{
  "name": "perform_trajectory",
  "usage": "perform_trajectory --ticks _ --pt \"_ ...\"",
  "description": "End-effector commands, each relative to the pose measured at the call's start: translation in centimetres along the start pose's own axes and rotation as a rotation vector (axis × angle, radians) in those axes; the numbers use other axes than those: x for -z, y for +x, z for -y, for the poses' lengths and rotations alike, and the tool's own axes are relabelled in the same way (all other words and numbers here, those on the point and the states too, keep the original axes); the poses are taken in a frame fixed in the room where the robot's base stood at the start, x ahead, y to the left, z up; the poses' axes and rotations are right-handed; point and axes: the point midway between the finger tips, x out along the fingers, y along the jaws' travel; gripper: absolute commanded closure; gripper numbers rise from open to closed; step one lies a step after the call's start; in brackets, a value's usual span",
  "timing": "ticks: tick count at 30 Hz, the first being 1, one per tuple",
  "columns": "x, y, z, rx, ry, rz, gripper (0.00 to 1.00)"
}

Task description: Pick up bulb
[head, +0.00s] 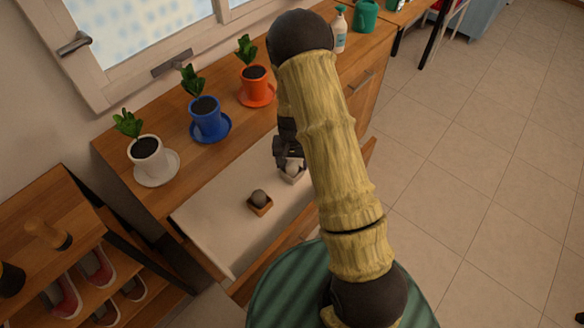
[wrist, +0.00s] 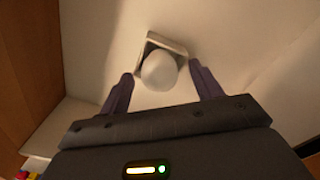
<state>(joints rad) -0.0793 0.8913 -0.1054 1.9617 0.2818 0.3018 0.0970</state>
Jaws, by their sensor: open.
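A white round bulb (wrist: 159,71) sits in a small pale open box (wrist: 166,42) in the wrist view. My gripper (wrist: 161,74) is open, with one finger on each side of the bulb; I cannot tell whether either touches it. In the head view my gripper (head: 289,158) is over the white box (head: 292,173) inside an open drawer (head: 222,220), and it partly hides the box. A second, grey bulb (head: 259,197) sits in a brown box (head: 260,209) in the same drawer, left of my gripper.
On the cabinet top are potted plants in a white cup (head: 146,152), a blue cup (head: 207,119) and an orange cup (head: 256,84). A shoe rack (head: 50,240) stands at left.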

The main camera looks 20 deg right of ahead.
Motion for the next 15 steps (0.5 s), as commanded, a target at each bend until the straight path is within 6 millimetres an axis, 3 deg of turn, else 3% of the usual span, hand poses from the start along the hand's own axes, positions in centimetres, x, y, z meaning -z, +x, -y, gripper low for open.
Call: perform_trajectory --ticks 5,12,15 --pt "-0.01 -0.02 -0.01 0.000 0.000 0.000 0.38" --pt "-0.01 -0.02 -0.01 0.000 0.000 0.000 0.84" --pt "0.00 -0.03 -0.01 0.000 0.000 0.000 0.84"
